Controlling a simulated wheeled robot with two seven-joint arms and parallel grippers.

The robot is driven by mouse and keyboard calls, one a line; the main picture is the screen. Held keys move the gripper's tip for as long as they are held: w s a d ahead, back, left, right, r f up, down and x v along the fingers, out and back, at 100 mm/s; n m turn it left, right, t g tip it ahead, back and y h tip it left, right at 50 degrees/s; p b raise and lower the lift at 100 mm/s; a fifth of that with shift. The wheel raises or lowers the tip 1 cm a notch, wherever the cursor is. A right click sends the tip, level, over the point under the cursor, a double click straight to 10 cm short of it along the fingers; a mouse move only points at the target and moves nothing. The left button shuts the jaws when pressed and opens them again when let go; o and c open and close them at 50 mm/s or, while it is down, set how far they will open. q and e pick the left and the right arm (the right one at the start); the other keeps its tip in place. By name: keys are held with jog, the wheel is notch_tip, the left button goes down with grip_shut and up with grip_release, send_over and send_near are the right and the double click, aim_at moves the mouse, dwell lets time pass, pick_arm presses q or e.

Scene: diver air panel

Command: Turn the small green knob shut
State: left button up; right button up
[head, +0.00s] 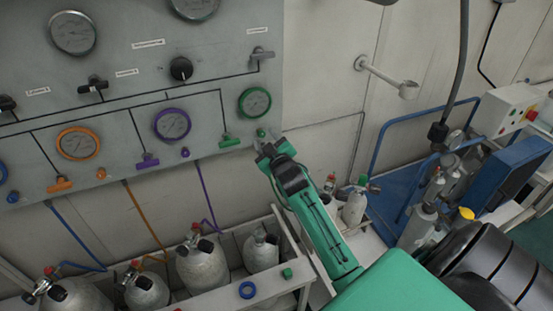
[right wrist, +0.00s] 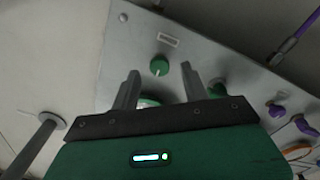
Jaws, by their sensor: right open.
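The small green knob (head: 261,132) is on the grey panel (head: 205,85), just below the green-rimmed gauge (head: 255,103) at the panel's lower right corner. In the right wrist view the green knob (right wrist: 159,66) is round with a pale pointer line, beside a small label (right wrist: 168,40). My right gripper (head: 267,148) is open and empty, just below the knob in the head view. In the right wrist view its two fingers (right wrist: 160,82) stand apart, with the knob showing between and a little beyond their tips. I cannot tell whether they touch the panel. My left gripper is not in view.
A green lever (head: 229,141) is left of the knob; it also shows near a finger (right wrist: 217,88). Purple (head: 148,161) and orange (head: 60,184) levers are farther left. Grey cylinders (head: 200,265) stand in a rack below. A wall bracket (head: 385,77) juts out at right.

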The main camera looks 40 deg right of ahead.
jog(key=b+v, duration=0.2)
jog(key=v, duration=0.9)
jog(key=shift+b, duration=0.35)
jog(key=shift+s+f, duration=0.1)
